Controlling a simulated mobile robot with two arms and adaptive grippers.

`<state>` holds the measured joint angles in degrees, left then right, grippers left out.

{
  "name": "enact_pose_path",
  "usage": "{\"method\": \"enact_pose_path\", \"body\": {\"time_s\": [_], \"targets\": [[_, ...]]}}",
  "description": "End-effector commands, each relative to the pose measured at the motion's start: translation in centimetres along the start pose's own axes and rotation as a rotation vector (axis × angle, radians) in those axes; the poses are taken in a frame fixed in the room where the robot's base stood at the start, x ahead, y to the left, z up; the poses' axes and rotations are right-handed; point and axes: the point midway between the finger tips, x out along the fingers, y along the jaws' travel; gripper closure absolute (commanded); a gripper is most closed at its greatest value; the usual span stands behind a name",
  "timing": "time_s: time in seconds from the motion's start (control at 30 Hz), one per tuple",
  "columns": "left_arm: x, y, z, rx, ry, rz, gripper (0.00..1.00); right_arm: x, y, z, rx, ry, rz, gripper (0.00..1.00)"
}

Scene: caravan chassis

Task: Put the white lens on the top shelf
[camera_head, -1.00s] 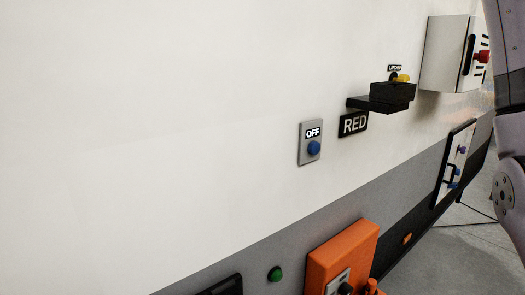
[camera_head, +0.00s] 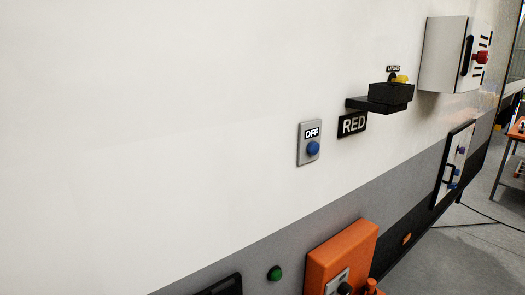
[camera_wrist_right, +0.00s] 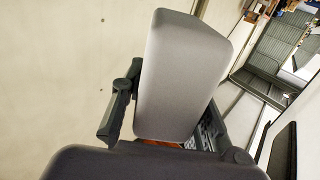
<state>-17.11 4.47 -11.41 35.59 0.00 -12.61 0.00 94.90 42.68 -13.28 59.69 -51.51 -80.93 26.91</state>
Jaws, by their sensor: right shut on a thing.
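In the right wrist view, my right gripper (camera_wrist_right: 172,92) is shut on a pale grey-white slab with rounded edges, which I take to be the white lens (camera_wrist_right: 185,65). One dark finger lies along its left side and the other is partly hidden behind its lower right. The lens stands up out of the jaws, and its lower end is hidden. At the right edge of the head view is part of a rack with an orange top level (camera_head: 517,130) and a lower level; it is cut off by the frame. My left gripper is not in view.
A pale wall carries a blue button (camera_head: 313,148), a black ledge with a dark box (camera_head: 390,93), a white cabinet (camera_head: 445,55), a lower white panel (camera_head: 453,165) and an orange box (camera_head: 340,258). The grey floor (camera_head: 465,240) at the lower right is mostly clear, with a cable across it.

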Motion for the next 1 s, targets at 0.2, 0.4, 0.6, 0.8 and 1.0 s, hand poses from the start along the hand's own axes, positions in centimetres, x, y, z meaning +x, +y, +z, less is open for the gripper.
{"method": "enact_pose_path", "body": {"time_s": [0.2,0.4,0.6,0.8,1.0], "targets": [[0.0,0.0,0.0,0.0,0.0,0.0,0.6,-1.1,-3.7,1.2,-0.002,0.0,-0.031,1.0],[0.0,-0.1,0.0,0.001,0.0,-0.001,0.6,-3.3,-8.5,3.7,-0.004,0.0,-0.094,1.0],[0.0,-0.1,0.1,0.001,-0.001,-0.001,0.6,-7.8,-14.8,9.0,-0.007,0.0,-0.228,1.0],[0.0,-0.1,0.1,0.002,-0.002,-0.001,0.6,-14.6,-19.9,17.2,-0.004,-0.001,-0.441,1.0],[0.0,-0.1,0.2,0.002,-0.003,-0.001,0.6,-21.3,-21.8,25.4,-0.004,-0.001,-0.661,1.0]]}}
